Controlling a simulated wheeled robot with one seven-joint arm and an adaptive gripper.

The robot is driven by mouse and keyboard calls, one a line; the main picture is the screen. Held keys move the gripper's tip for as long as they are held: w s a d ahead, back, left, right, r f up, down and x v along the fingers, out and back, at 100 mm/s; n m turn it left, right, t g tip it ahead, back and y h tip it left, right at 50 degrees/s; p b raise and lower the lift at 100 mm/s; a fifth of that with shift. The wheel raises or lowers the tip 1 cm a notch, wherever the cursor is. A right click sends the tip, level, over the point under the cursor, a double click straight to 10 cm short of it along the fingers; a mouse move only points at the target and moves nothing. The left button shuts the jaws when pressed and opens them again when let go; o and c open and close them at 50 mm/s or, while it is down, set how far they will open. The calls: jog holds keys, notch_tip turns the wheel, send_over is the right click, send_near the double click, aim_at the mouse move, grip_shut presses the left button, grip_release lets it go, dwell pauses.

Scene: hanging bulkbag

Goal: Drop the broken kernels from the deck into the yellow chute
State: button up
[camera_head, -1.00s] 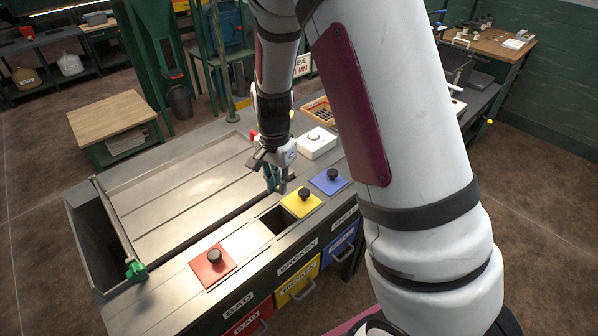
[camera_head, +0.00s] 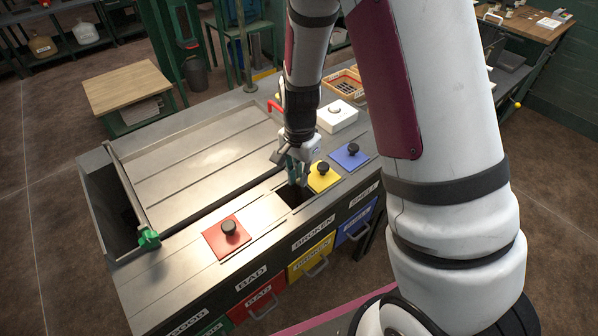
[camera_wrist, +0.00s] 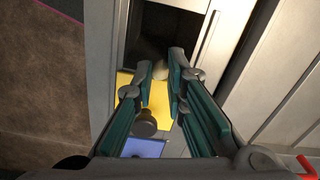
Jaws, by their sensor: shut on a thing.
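My gripper (camera_head: 296,182) points down at the back edge of the open chute hole (camera_head: 293,197), beside the yellow lid (camera_head: 322,178) with its black knob. In the wrist view my gripper (camera_wrist: 161,75) is shut on a small tan kernel (camera_wrist: 159,70) between its fingertips. The dark hole (camera_wrist: 165,32) lies just beyond the tips, and the yellow lid (camera_wrist: 127,91) is partly behind the fingers. The grey deck (camera_head: 190,165) lies left of the gripper; no loose kernels can be made out on it.
A red lid (camera_head: 227,238) with a knob covers the bench to the left. A blue lid (camera_head: 350,156) sits to the right. A white box (camera_head: 338,115) and a wooden tray (camera_head: 346,83) stand behind. Labelled drawers line the front, including a yellow one (camera_head: 311,257).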

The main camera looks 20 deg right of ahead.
jog(key=o, duration=0.7)
jog(key=shift+r, duration=0.1)
jog(key=shift+r, duration=5.9)
